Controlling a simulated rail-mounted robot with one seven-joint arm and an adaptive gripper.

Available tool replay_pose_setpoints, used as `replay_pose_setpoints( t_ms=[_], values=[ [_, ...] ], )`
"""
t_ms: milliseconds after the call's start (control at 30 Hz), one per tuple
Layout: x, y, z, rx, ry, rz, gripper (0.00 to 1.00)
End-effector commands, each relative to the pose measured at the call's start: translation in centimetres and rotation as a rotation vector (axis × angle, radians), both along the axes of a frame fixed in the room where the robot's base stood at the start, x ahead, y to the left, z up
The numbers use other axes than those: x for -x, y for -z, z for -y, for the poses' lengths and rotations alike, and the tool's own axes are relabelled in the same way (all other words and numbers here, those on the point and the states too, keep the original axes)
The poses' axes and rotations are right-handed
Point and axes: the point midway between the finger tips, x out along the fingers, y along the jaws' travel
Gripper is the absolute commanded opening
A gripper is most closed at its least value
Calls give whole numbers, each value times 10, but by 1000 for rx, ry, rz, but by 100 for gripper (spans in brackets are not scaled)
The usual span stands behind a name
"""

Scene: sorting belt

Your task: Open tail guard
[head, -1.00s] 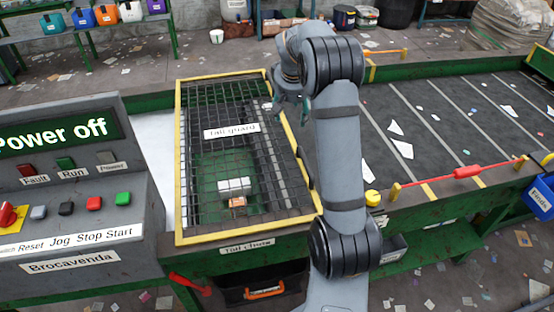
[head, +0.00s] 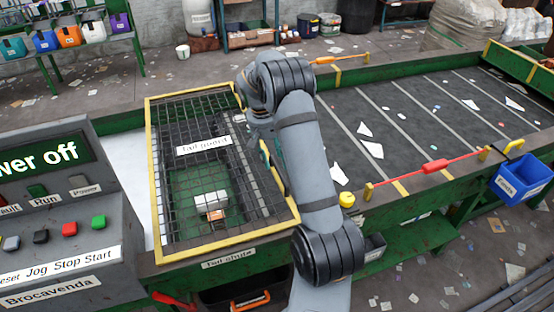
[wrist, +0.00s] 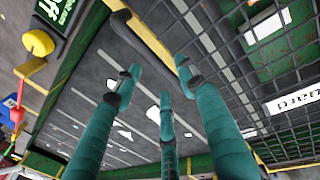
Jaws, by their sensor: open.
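The tail guard (head: 204,144) is a black wire mesh in a yellow frame, lying flat and closed over the tail chute at the left end of the belt. A white and an orange object show beneath its mesh. My gripper (head: 262,140) is by the guard's right edge, partly hidden by my arm. In the wrist view my gripper (wrist: 160,78) has its teal fingers spread and empty. The guard's yellow edge bar and a dark curved handle (wrist: 125,30) lie just beyond the fingertips. I cannot tell whether any finger touches them.
The control panel (head: 50,215) at left reads "Power off". A red pull handle on a cord (head: 435,166) runs along the belt's front edge, with a yellow knob (head: 347,199) near my arm. A blue bin (head: 522,180) hangs at right. White scraps lie on the dark belt.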

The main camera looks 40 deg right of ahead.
Motion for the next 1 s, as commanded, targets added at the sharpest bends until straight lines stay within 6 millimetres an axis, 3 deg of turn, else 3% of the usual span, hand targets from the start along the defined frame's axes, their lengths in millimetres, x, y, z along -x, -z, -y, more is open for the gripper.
replay_pose_setpoints(
  t_ms=[200,433,1000],
  values=[
    [1,13,2,0,0,-1,41],
    [1,14,2,0,0,1,41],
    [1,13,2,0,0,1,8]
  ],
)
